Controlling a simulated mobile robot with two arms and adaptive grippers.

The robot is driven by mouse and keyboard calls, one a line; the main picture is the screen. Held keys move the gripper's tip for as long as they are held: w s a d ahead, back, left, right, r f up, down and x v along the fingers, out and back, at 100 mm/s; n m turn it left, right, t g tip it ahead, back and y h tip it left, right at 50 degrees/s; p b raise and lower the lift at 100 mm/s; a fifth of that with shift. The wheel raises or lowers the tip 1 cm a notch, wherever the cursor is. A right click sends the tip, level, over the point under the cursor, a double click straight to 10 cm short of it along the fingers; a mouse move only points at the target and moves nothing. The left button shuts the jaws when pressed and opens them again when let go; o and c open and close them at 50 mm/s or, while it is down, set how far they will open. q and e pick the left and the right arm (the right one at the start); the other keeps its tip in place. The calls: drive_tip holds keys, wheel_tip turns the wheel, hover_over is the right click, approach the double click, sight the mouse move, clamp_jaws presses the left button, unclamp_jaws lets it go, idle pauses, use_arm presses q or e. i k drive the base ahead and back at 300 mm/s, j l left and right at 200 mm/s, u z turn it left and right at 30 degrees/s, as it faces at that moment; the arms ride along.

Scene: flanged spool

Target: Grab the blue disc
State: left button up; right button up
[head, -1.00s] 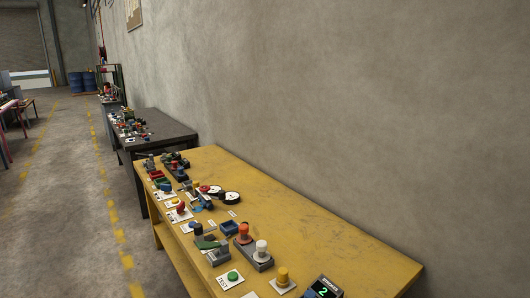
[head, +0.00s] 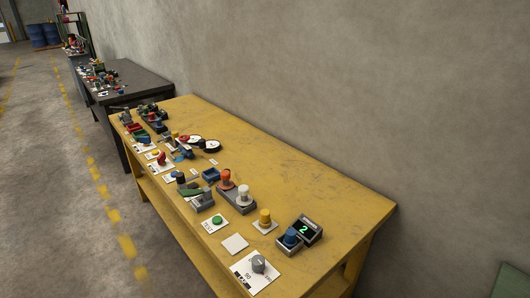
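A small blue round piece (head: 291,237) sits near the front right of the yellow table (head: 300,190), beside a dark box with a green "2" display (head: 305,228). It looks like the blue disc, but it is too small to make out its exact shape. Neither of my grippers is in view.
Orange (head: 225,179), white (head: 243,194) and yellow (head: 265,217) round pieces stand left of the blue one. A grey dial (head: 259,264) and a green button (head: 217,221) lie along the front edge. The table's back right is bare. A dark table (head: 135,85) stands beyond.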

sight(290, 241)
drive_tip(key=k+l+z, duration=0.5)
drive_tip(key=l, duration=0.2)
drive_tip(key=k+l+z, duration=0.25)
drive_tip(key=l, duration=0.15)
drive_tip(key=k+l+z, duration=0.25)
drive_tip(key=l, duration=0.15)
drive_tip(key=i, duration=0.1)
